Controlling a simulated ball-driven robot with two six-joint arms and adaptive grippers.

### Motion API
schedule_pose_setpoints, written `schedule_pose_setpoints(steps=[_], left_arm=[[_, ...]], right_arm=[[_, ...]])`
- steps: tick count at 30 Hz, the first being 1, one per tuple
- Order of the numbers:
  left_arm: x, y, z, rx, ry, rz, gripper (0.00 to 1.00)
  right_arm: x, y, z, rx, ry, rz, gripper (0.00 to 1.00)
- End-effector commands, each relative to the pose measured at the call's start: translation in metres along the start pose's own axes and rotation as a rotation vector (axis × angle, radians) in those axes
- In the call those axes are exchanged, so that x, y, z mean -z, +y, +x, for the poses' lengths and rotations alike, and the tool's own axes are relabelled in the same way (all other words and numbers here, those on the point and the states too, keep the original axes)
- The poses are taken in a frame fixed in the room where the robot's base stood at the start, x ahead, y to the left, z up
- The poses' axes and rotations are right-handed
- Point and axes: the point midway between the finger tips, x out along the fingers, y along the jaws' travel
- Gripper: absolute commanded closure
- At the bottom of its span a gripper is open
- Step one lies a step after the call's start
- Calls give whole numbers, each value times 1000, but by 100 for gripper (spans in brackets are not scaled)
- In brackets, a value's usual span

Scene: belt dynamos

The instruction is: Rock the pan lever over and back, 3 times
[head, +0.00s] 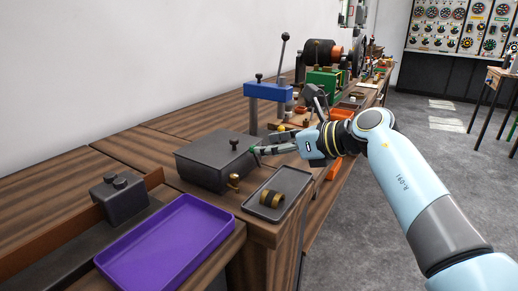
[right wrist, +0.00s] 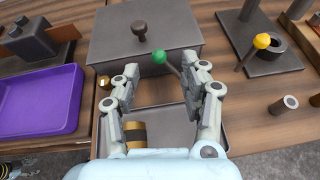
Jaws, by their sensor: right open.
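A lever with a green ball knob (right wrist: 160,57) shows in the right wrist view in front of the grey box. Its thin rod slants down to the right behind my right finger, and its foot is hidden. I take it for the pan lever but cannot be sure. My right gripper (right wrist: 164,76) is open, with its fingertips on either side of the knob and nothing clearly gripped. In the head view my right gripper (head: 270,147) reaches left beside the box, and the lever is mostly covered. A second lever with a yellow ball (right wrist: 262,41) stands to the right. My left gripper is not in view.
The grey lidded box (head: 208,165) stands close to the gripper. A purple tray (head: 170,236) lies at front left. A blue press (head: 268,91) stands behind.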

Motion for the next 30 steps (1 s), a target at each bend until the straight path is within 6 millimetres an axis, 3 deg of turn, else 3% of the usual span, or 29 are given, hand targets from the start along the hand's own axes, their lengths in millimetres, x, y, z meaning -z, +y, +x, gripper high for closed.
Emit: schedule_pose_setpoints(steps=[6,17,27,30], left_arm=[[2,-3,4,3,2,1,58],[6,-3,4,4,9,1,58],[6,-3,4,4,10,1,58],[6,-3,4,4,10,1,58]], right_arm=[[0,0,31,-2,-1,2,56],[0,0,38,0,-1,1,56],[0,0,37,-1,-1,2,97],[0,1,37,-1,-1,2,100]])
